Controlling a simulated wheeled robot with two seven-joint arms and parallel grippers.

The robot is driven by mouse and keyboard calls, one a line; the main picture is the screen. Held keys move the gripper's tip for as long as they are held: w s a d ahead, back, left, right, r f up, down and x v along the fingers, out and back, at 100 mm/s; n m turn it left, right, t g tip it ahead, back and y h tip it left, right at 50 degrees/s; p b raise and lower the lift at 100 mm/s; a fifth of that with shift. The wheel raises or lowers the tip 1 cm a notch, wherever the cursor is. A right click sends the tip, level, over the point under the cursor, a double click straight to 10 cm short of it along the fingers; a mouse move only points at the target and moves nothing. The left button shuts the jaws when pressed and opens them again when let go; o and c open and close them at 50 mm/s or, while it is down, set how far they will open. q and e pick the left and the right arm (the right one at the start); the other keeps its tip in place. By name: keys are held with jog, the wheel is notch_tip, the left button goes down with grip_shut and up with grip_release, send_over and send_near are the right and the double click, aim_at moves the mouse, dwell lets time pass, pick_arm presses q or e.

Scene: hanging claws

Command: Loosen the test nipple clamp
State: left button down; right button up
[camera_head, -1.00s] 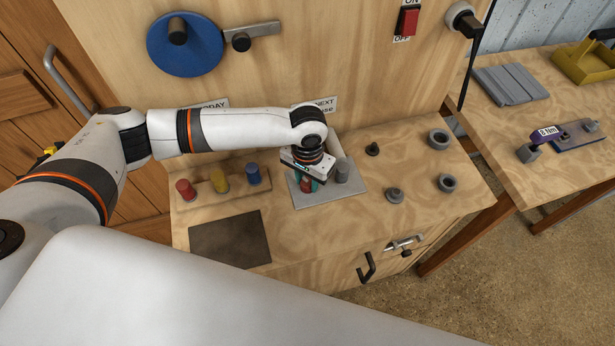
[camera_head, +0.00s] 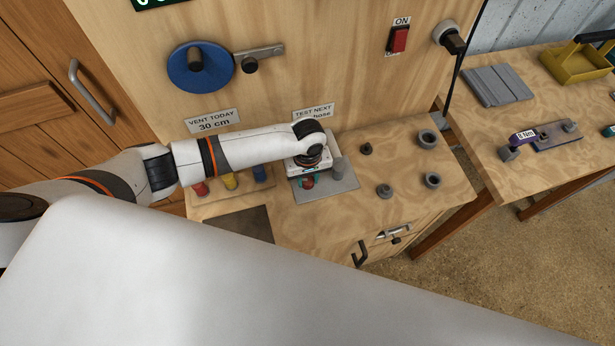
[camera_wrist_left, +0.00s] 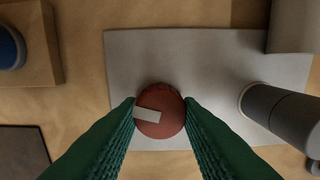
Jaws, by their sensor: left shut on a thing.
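The red round knob (camera_wrist_left: 173,121), with a pale stripe across its top, stands on a grey plate (camera_wrist_left: 220,60); I take it as the test nipple clamp. In the head view the knob (camera_head: 307,181) shows under my left gripper (camera_head: 305,177), on the plate (camera_head: 340,187) below the TEST NEXT sign (camera_head: 314,110). In the left wrist view my left gripper (camera_wrist_left: 160,107) has its green fingertips against both sides of the knob and is shut on it. My right gripper is out of view.
Red (camera_head: 200,188), yellow (camera_head: 230,181) and blue (camera_head: 260,173) pegs stand left of the plate, partly behind my arm. A dark mat (camera_head: 245,223) lies in front. Several grey fittings (camera_head: 384,191) stand to the right. The wall behind carries a blue wheel (camera_head: 213,77).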

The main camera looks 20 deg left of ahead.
pick_arm(q)
jog(key=shift+s+r+p, duration=0.1)
jog(key=shift+p, duration=0.3)
jog(key=n+p, duration=0.1)
jog(key=n, duration=0.1)
jog(key=n+p, duration=0.1)
jog(key=p, duration=0.1)
jog(key=shift+s+d+r+n+p, duration=0.1)
jog(key=shift+r+n+p, duration=0.05)
jog(key=shift+n+p, duration=0.2)
jog(key=shift+f+n, duration=0.2)
jog(key=shift+n, duration=0.85)
jog(key=shift+f+n, duration=0.2)
jog(key=shift+n, duration=0.9)
jog(key=n, duration=0.4)
jog(key=shift+r, duration=0.1)
